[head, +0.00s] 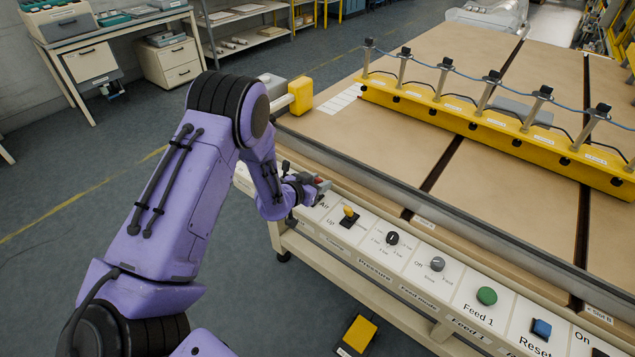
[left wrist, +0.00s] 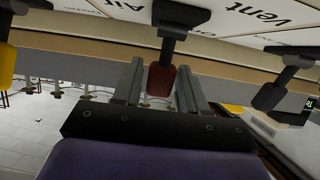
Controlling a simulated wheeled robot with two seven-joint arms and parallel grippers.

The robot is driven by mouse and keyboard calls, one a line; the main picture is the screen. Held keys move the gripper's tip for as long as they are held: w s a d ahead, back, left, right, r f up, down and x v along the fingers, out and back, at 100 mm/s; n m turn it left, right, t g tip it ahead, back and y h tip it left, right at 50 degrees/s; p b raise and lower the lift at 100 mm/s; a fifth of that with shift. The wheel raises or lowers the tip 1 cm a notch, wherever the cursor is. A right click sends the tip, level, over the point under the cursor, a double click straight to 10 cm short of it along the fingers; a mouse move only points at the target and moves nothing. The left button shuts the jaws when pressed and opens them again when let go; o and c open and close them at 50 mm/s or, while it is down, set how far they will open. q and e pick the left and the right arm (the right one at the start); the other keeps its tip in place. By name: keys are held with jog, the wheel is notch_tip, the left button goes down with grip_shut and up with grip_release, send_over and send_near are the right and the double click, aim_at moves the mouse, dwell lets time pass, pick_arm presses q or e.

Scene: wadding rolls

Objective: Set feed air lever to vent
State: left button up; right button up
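The feed air lever has a dark stem and a red knob (left wrist: 161,80). In the left wrist view the panel plate behind it reads "Air" and "Vent" (left wrist: 262,17). My left gripper (left wrist: 158,92) has its two grey fingers on either side of the red knob, with narrow gaps, so it looks open around the knob and not clamped. In the head view my left gripper (head: 318,186) is at the far left end of the control panel (head: 455,278), and it and my wrist hide most of the lever. My right gripper is not in view.
Beside the lever stand a yellow-knobbed lever (head: 348,213), a black dial (head: 392,238), a grey dial (head: 437,264), a green button (head: 487,296) and a blue button (head: 541,329). A metal rail (head: 440,213) runs behind the panel. A yellow pedal (head: 359,334) is on the floor.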

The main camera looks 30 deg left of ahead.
aim_at(317, 182)
pick_arm(q)
jog(key=c, duration=0.6)
jog(key=shift+s+f+b, duration=0.1)
jog(key=shift+f+b, duration=0.05)
jog(key=shift+b, duration=0.3)
jog(key=s+t+b, duration=0.1)
jog(key=t+b, duration=0.1)
jog(key=b, duration=0.3)
jog(key=s+t+b, duration=0.1)
jog(key=t+b, duration=0.1)
jog(key=b, duration=0.4)
jog(key=s+t+b, duration=0.1)
jog(key=t+b, duration=0.2)
jog(key=b, duration=0.2)
jog(key=shift+a+f+h, duration=0.1)
jog(key=shift+f+h, duration=0.1)
jog(key=shift+h, duration=0.2)
jog(key=shift+s+r+t+b, duration=0.15)
jog(key=shift+r+t+b, duration=0.2)
jog(key=shift+b, duration=0.5)
jog(key=shift+f, duration=0.1)
jog(key=o, duration=1)
jog(key=shift+c, duration=0.2)
